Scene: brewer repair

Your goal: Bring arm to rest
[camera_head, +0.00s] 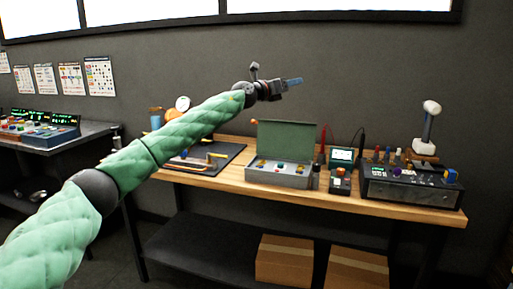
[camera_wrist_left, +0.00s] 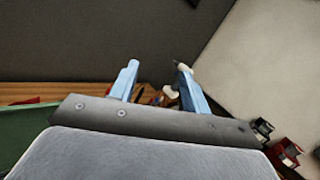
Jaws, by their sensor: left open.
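My left arm, in a green sleeve, reaches from the lower left over the workbench (camera_head: 230,190) in the head view. My left gripper (camera_head: 293,82) is in the air above the bench, in front of the dark wall. In the left wrist view its two pale blue fingers (camera_wrist_left: 158,82) are apart with nothing between them. My right gripper is not in either view.
A white-headed upright tool (camera_head: 431,108) stands behind. Cardboard boxes (camera_head: 284,262) sit below. A control console (camera_head: 50,134) is at left.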

